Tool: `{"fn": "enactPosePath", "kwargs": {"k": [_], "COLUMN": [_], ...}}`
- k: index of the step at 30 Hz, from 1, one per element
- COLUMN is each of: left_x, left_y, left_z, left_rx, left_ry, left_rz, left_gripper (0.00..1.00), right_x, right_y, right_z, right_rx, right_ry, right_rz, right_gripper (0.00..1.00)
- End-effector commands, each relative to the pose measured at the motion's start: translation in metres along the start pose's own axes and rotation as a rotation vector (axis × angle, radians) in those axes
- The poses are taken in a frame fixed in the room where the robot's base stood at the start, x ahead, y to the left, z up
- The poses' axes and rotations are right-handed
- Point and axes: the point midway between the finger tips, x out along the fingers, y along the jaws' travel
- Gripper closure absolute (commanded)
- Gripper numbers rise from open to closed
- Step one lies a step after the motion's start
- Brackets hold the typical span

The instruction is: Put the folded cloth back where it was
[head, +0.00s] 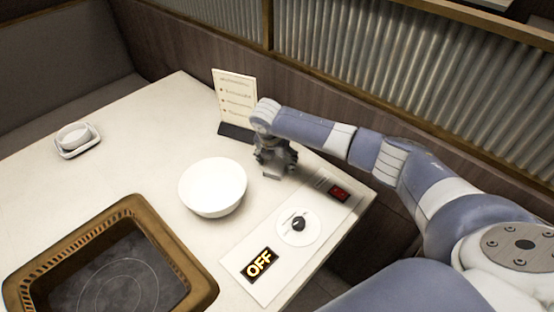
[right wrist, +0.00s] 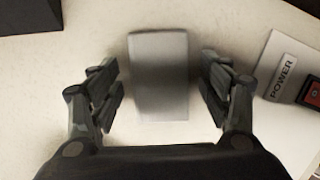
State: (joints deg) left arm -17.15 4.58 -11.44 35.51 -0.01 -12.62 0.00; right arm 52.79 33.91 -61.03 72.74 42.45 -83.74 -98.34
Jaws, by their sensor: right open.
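The folded cloth (right wrist: 160,85) is a pale grey-white rectangle in the right wrist view. It lies between the two fingers of my right gripper (right wrist: 160,88), with a visible gap on each side. In the head view my right gripper (head: 274,166) points down low over the white table, behind and right of the white bowl (head: 213,187). It is open, and it mostly hides the cloth there. My left gripper is not in view.
A menu card (head: 236,99) in a dark stand is behind the gripper. A control panel (head: 271,276) with an OFF display, a knob and a red switch (head: 338,193) runs along the right edge. A brown-framed hotplate (head: 192,262) is front left; a small white dish (head: 77,139) is far left.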

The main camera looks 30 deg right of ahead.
Motion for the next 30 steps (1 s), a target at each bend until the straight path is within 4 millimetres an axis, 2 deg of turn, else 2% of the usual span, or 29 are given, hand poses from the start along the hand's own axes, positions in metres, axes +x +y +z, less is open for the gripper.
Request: {"fn": "enactPosePath", "kwargs": {"k": [5,8,21,25,30], "left_x": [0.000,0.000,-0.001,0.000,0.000], "left_y": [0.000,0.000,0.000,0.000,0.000], "left_z": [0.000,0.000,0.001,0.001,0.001], "left_rx": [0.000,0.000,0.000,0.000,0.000], "left_ry": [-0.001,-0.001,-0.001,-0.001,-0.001], "left_rz": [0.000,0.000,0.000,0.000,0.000], "left_gripper": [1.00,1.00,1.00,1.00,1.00], "right_x": [-0.003,-0.013,-0.102,-0.116,-0.123], "right_y": [0.000,0.001,0.001,0.001,0.000], "right_z": [0.001,0.002,0.002,0.001,0.001], "right_rx": [0.000,-0.001,-0.001,0.000,0.001], "right_ry": [-0.001,-0.001,-0.001,-0.001,0.000], "right_rz": [0.001,0.002,0.003,0.002,0.000], "right_gripper": [0.29,0.29,0.29,0.29,0.29]}}
